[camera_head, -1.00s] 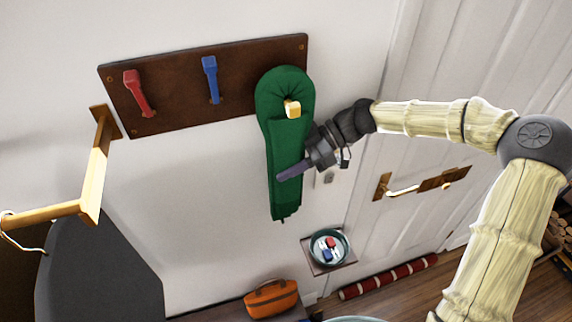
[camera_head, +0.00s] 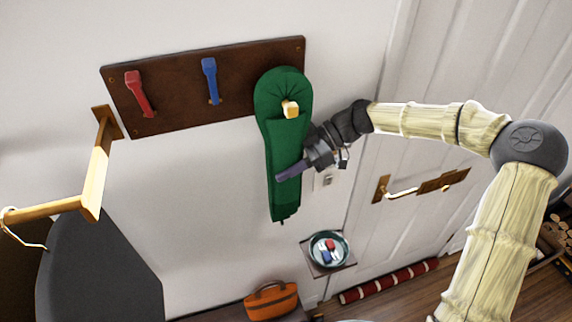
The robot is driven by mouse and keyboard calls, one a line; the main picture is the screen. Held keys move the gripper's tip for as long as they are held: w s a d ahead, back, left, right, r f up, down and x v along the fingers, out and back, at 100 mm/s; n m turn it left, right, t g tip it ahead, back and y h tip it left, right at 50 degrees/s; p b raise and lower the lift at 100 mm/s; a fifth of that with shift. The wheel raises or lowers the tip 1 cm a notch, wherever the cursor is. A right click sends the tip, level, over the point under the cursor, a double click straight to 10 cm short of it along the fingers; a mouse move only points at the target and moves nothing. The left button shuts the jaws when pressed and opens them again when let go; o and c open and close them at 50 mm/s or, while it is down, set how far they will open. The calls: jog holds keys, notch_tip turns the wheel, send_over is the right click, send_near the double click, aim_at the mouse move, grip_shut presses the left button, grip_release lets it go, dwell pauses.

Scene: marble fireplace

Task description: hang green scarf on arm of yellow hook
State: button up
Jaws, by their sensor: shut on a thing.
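The green scarf (camera_head: 283,150) hangs in front of the right end of the dark wooden board on the wall. Its upper end is a rounded loop. The yellow hook (camera_head: 290,109) shows as a small yellow block at the loop's opening, with scarf around it; the rest of its arm is hidden behind the cloth. I cannot tell whether the loop's weight rests on the hook. My gripper (camera_head: 290,173) reaches in from the right and is shut on the scarf's hanging part, below the hook. One finger lies across the front of the cloth.
The board (camera_head: 175,105) also bears a red hook (camera_head: 139,92) and a blue hook (camera_head: 210,80). A white door with a brass handle (camera_head: 400,192) is at right. Below are a bowl (camera_head: 342,238) and an orange bag (camera_head: 270,301).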

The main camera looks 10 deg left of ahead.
jog(key=shift+w+a+f+b, duration=0.1)
jog(key=shift+w+f+b, duration=0.1)
jog(key=shift+f+b, duration=0.4)
dwell(0.5)
